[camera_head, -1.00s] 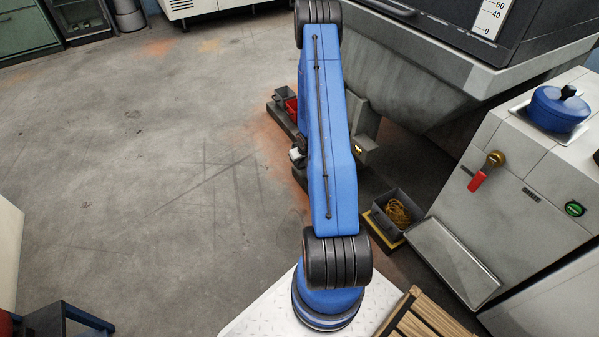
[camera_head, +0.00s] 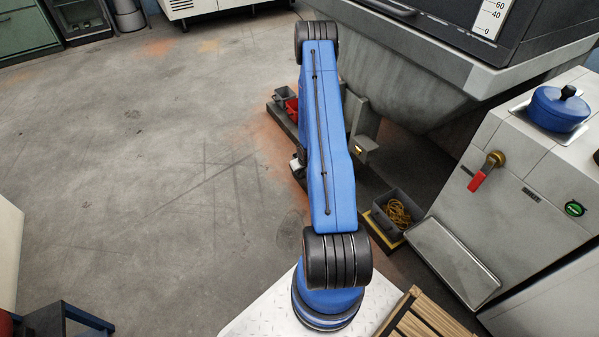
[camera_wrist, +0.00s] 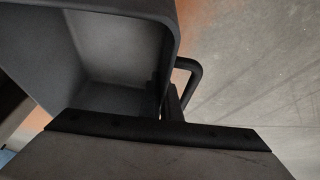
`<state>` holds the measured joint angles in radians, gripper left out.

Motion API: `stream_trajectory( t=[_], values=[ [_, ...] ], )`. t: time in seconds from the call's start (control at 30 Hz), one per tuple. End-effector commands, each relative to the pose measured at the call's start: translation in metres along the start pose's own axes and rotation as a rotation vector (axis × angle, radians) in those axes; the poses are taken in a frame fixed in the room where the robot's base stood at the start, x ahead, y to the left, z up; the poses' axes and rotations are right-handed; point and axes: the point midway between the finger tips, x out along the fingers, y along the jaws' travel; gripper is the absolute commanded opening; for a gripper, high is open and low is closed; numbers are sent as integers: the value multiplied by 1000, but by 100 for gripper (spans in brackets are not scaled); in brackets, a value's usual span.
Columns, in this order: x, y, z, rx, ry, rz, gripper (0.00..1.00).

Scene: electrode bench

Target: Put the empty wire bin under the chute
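A grey bin (camera_wrist: 110,50) fills the upper left of the wrist view, its visible inside bare. A dark bar handle (camera_wrist: 190,66) stands out from its right wall. My gripper (camera_wrist: 172,103) is against or very close to this wall near the handle; whether its fingers close on anything is unclear. In the head view my arm hides most of my gripper and the bin it is at. Another grey bin (camera_head: 376,213), holding yellowish wire (camera_head: 398,212), stands on a yellow-edged base beside the cabinet. The large grey hopper (camera_head: 400,85) stands behind my arm; its outlet is hidden.
The cabinet (camera_head: 530,185) with a red-handled valve (camera_head: 483,172) and tray (camera_head: 453,262) stands right. The floor at left is open.

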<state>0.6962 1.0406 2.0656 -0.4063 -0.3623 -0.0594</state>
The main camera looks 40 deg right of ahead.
Motion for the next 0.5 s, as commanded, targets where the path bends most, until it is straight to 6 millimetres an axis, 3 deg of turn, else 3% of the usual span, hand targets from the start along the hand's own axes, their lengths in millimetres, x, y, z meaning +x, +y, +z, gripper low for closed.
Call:
stream_trajectory(
  t=[0.17, 0.27, 0.3, 0.5],
  values=[
    [2, 0, 1, 0, 0, 0, 0],
    [2, 0, 1, 0, 0, 0, 20],
    [2, 0, 1, 0, 0, 0, 22],
    [2, 0, 1, 0, 0, 0, 22]
  ],
)
